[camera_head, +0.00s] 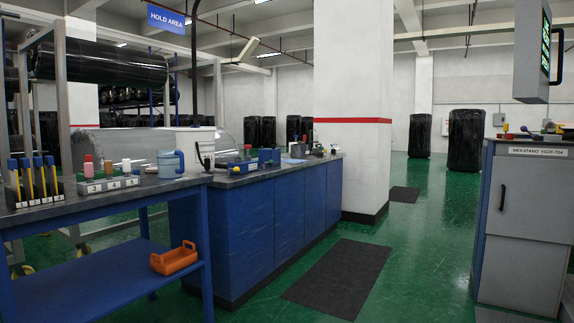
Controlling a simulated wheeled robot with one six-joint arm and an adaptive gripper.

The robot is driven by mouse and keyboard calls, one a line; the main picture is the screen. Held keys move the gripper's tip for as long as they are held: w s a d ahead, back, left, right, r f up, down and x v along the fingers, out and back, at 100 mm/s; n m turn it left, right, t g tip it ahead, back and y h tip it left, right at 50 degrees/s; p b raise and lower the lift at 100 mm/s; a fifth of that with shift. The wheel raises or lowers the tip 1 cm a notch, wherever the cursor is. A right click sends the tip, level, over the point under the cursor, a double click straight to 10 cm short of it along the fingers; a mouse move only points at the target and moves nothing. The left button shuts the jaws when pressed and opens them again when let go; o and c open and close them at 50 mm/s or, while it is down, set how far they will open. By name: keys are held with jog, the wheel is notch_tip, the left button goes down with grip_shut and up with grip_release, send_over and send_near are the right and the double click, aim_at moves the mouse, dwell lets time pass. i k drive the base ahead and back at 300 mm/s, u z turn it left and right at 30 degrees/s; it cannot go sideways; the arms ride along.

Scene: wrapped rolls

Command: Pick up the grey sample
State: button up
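No thing is plainly the grey sample; the items are small at this distance. A rack (108,184) labelled 3, 4, 5 stands on the blue table (115,204) at the left. Small cylinders stand at it: a pinkish one (88,167), a brown one (108,167) and a pale, whitish or greyish one (126,165). Whether the pale one is the grey sample I cannot tell. My gripper is not in view.
A blue mug (171,164) and a holder of yellow-and-blue tools (35,180) share the table. An orange bin (175,260) sits on its lower shelf. A blue cabinet counter (270,220) stands beyond. A grey cabinet (525,225) stands right. Green floor (425,260) between is open, with dark mats.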

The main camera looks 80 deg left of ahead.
aim_at(50, 171)
jog(key=u, duration=3.9)
